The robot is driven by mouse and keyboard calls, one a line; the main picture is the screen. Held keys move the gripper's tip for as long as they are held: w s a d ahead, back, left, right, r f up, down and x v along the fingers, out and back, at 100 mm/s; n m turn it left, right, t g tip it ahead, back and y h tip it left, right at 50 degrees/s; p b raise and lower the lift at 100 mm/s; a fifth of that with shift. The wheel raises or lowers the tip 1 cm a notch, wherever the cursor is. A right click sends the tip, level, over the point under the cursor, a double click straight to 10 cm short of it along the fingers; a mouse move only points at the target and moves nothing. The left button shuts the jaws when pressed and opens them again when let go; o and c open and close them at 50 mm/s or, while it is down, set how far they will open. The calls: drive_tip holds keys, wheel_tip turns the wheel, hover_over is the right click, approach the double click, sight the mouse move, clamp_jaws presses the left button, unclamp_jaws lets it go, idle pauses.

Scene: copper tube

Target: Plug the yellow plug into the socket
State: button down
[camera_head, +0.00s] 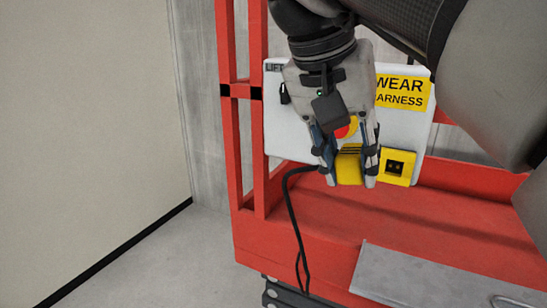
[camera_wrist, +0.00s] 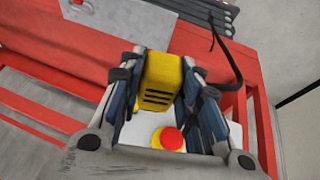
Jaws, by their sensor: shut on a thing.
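My gripper (camera_head: 347,167) is shut on the yellow plug (camera_head: 349,170) and holds it in front of the white panel. In the wrist view the plug (camera_wrist: 161,82) sits between both fingers of my gripper (camera_wrist: 165,85), with dark slots on its near face. A black cable runs from beside the plug and hangs down. The yellow socket (camera_head: 396,167), with dark holes, is on the lower right of the white panel, to the right of the plug and apart from it. In the wrist view the socket is mostly hidden behind the gripper finger.
The white panel (camera_head: 279,135) carries a red button (camera_head: 347,128) and a yellow warning sign (camera_head: 402,92). A red railing (camera_head: 228,45) stands at left and a red platform (camera_head: 430,215) lies below. A grey plate (camera_head: 420,278) is in front. The black cable (camera_head: 293,215) hangs at left.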

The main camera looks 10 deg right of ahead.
drive_tip(key=shift+s+a+r, duration=0.15)
drive_tip(key=shift+a, duration=0.1)
drive_tip(key=shift+d, duration=0.1)
drive_tip(key=w+d+f+n+b, duration=0.1)
drive_tip(key=w+f+b, duration=0.35)
drive_tip(key=f, duration=0.55)
drive_tip(key=w+f+b, duration=0.4)
drive_tip(key=w+f, duration=0.2)
drive_tip(key=f, duration=0.4)
wheel_tip(320, 180, down, 45)
drive_tip(key=a+n+t+y+b, duration=0.1)
drive_tip(key=n+b, duration=0.4)
drive_tip(key=b, duration=0.9)
drive_tip(key=shift+w+a+f+t+y+b, duration=0.15)
drive_tip(key=shift+w+a+t+y+b, duration=0.15)
drive_tip(key=shift+w+a+y+b, duration=0.1)
drive_tip(key=shift+d, duration=0.1)
